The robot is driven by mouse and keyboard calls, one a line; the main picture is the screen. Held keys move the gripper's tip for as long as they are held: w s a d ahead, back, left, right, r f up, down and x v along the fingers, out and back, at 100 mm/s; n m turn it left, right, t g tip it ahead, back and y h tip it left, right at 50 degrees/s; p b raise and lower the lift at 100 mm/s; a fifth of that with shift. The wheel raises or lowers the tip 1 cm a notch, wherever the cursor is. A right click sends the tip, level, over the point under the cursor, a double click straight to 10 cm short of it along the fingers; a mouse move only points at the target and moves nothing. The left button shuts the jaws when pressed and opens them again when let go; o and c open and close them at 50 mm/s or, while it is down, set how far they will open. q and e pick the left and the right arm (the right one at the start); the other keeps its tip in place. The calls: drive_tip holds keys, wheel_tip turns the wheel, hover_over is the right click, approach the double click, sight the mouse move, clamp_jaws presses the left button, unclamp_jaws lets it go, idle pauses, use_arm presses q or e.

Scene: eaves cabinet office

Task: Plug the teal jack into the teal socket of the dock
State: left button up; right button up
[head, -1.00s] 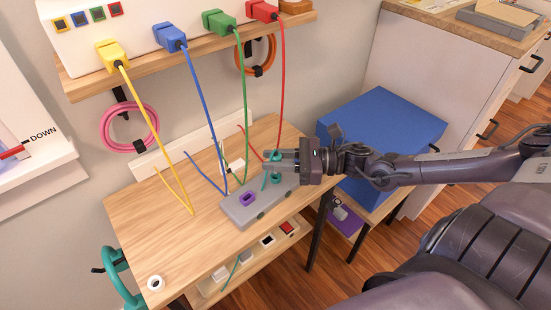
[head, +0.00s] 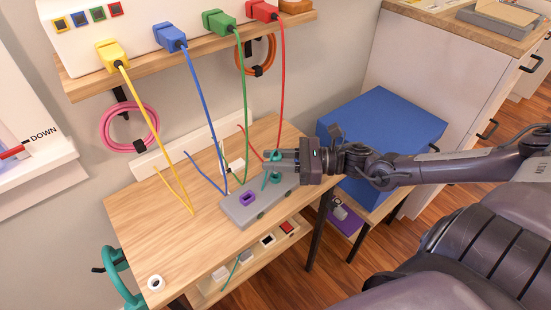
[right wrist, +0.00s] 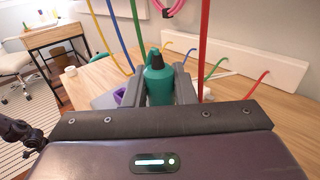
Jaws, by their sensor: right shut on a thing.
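My right gripper (head: 279,161) is shut on the teal jack (right wrist: 159,84), which stands upright between its fingers in the right wrist view. In the head view the jack is over the right end of the grey dock (head: 238,211). Teal parts (head: 272,178) show just below the fingers, where the teal socket and the jack's cable overlap; I cannot tell whether the jack touches the socket. A purple socket (head: 248,198) sits on the dock's left part. The dock also shows partly in the right wrist view (right wrist: 105,101). My left gripper is not in view.
Blue (head: 203,130), green, red and yellow (head: 149,120) cables hang down to the wooden table (head: 150,225) behind and beside the dock. A white strip stands at the table's back. A blue box (head: 385,125) is right of the table. A white ring (head: 156,283) lies at the front left.

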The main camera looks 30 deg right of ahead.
drive_tip(key=shift+f+b, duration=0.55)
drive_tip(key=shift+f, duration=0.1)
drive_tip(key=shift+f, duration=0.1)
drive_tip(key=shift+s+d+f+b, duration=0.15)
drive_tip(key=shift+d+f+b, duration=0.05)
drive_tip(key=shift+f+b, duration=0.2)
drive_tip(key=shift+s+d+f+b, duration=0.15)
drive_tip(key=shift+f+b, duration=0.2)
drive_tip(key=shift+b, duration=0.05)
drive_tip(key=shift+s+f, duration=0.1)
drive_tip(key=shift+f, duration=0.05)
clamp_jaws()
drive_tip(key=shift+d, duration=0.15)
drive_tip(key=shift+r+p, duration=0.3)
drive_tip(key=shift+a+h, duration=0.25)
drive_tip(key=shift+h, duration=0.05)
drive_tip(key=shift+w+a, duration=0.15)
drive_tip(key=shift+w, duration=0.2)
drive_tip(key=shift+r, duration=0.15)
